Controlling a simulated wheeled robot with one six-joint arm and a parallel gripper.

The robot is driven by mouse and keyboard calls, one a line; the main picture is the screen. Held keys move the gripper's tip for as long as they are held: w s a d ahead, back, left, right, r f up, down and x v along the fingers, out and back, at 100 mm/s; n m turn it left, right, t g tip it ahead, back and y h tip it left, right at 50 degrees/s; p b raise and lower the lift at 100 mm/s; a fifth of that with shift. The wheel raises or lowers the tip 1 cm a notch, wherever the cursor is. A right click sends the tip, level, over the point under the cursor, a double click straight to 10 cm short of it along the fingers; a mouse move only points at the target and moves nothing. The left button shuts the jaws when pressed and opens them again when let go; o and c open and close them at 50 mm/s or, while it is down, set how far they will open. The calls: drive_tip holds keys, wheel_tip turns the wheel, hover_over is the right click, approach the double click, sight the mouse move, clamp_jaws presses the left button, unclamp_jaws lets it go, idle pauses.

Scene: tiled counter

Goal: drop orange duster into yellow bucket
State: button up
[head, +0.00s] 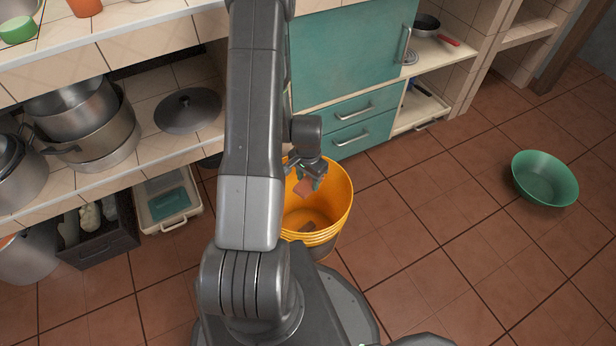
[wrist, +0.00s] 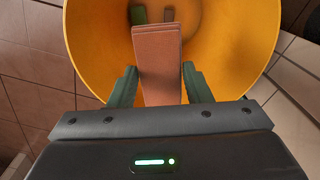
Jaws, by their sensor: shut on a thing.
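The yellow bucket (head: 337,210) stands on the floor in front of the teal cabinet, partly hidden behind my arm. My gripper (head: 306,181) is over the bucket's opening, pointing down. It is shut on the orange duster (head: 303,188), a flat brownish-orange block. In the wrist view the duster (wrist: 159,55) sits between the two green fingers of my gripper (wrist: 160,85) and sticks out beyond them. The bucket (wrist: 95,40) surrounds the duster's far end there.
A green basin (head: 545,180) lies on the floor at the right, with clear tiles between. Teal drawers (head: 345,120) stand just behind the bucket. Shelves with pots (head: 85,125) and a dark lid (head: 188,109) are at the left, above a crate (head: 95,243).

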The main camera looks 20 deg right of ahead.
sight(308, 182)
drive_tip(key=o, duration=1)
drive_tip(key=shift+o, duration=0.2)
wheel_tip(308, 182, up, 14)
drive_tip(key=p, duration=0.3)
drive_tip(key=shift+f, duration=0.15)
wheel_tip(308, 182, down, 14)
drive_tip(key=b, duration=0.3)
drive_tip(key=shift+r, duration=0.2)
wheel_tip(308, 182, up, 2)
drive_tip(key=shift+r+p, duration=0.1)
drive_tip(key=shift+p, duration=0.65)
drive_tip(key=shift+r+p, duration=0.35)
drive_tip(key=shift+r, duration=0.35)
